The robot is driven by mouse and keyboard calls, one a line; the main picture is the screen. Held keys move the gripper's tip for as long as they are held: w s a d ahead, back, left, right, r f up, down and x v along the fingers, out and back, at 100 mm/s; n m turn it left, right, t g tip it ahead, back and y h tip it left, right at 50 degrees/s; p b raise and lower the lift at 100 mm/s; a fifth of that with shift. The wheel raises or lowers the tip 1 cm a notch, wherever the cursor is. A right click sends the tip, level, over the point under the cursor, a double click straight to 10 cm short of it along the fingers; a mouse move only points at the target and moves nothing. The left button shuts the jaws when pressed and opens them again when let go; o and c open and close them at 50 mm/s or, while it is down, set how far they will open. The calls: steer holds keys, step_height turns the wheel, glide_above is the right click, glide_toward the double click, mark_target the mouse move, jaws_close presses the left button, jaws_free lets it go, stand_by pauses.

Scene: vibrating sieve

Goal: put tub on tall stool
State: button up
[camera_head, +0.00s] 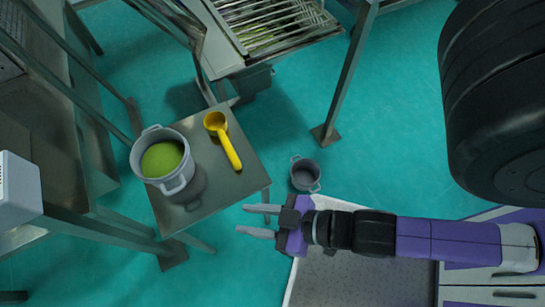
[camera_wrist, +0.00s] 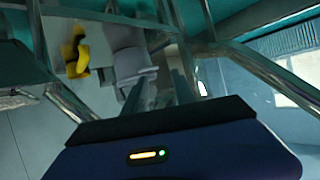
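A grey two-handled tub with green contents (camera_head: 172,185) stands upright on a square metal stool (camera_head: 240,184), beside a yellow scoop (camera_head: 230,150). A smaller, dark grey two-handled pot (camera_head: 305,174) stands on the floor right of the stool. I cannot tell which of the two vessels the task means. My gripper (camera_head: 247,219) points left near the stool's lower right corner, its two fingers apart with nothing between them. In the wrist view the scoop (camera_wrist: 78,55) shows, with a grey vessel beside it, partly behind the fingers.
A metal sieve machine with a slatted tray (camera_head: 275,25) stands at the top, its leg (camera_head: 345,80) reaching the floor. Metal frames (camera_head: 75,215) crowd the left side. A large black rounded object (camera_head: 500,100) fills the upper right. Teal floor is open between the stool and that leg.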

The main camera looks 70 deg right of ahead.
steer(key=s+d+r+t+h, duration=0.1)
steer(key=s+d+r, duration=0.3)
steer(key=r, duration=0.4)
steer(key=shift+s+d+r+t, duration=0.15)
steer(key=shift+s+r+t, duration=0.25)
steer(key=shift+s+t, duration=0.15)
step_height(320, 180, up, 6)
steer(key=p, duration=0.6)
steer(key=shift+r, duration=0.2)
